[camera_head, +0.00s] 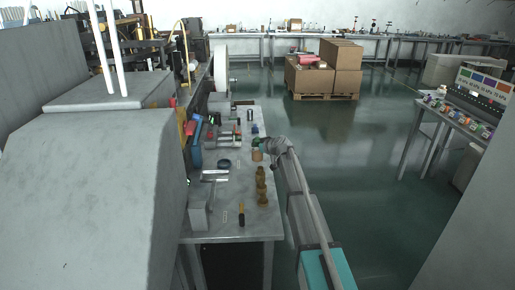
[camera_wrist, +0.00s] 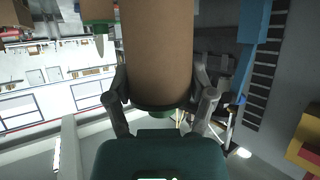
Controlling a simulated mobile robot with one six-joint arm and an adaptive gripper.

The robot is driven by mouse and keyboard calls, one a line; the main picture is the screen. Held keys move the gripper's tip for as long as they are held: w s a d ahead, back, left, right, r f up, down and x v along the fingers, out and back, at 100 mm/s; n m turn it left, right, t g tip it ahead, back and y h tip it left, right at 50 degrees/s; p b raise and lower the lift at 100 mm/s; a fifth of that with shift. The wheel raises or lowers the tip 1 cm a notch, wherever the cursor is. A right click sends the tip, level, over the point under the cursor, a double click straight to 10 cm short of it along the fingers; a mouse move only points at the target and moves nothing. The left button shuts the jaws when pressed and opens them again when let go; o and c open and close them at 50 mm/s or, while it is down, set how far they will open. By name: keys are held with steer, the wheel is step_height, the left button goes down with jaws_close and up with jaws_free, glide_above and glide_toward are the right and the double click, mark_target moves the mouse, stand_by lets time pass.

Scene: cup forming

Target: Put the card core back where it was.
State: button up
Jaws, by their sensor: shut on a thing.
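The card core (camera_wrist: 157,50) is a plain brown cylinder and fills the upper middle of the wrist view. My gripper (camera_wrist: 160,88) is shut on it, with one finger on each side of its lower part. In the head view the core (camera_head: 257,156) shows small and tan at the right edge of the grey worktable (camera_head: 222,231). My gripper (camera_head: 262,147) reaches it there from the right. I cannot tell whether the core touches the tabletop. Its far end is cut off in the wrist view.
Amber bottles (camera_head: 262,187) stand close in front of the core along the table's right edge. A dark round item (camera_head: 224,164), a grey block (camera_head: 198,217) and a black-and-yellow tool (camera_head: 241,213) lie nearby. A large grey machine (camera_head: 85,190) borders the left.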

mark_target(261, 160)
steer(key=shift+f+b, duration=2.8)
steer(key=shift+f, duration=0.25)
steer(key=shift+f+b, duration=0.45)
steer(key=shift+b, duration=0.05)
steer(key=shift+s+f+b, duration=0.3)
steer(key=shift+s+b, duration=0.2)
steer(key=shift+b, duration=0.15)
steer(key=o, duration=1.1)
steer(key=shift+c, duration=0.2)
steer(key=shift+r, duration=0.15)
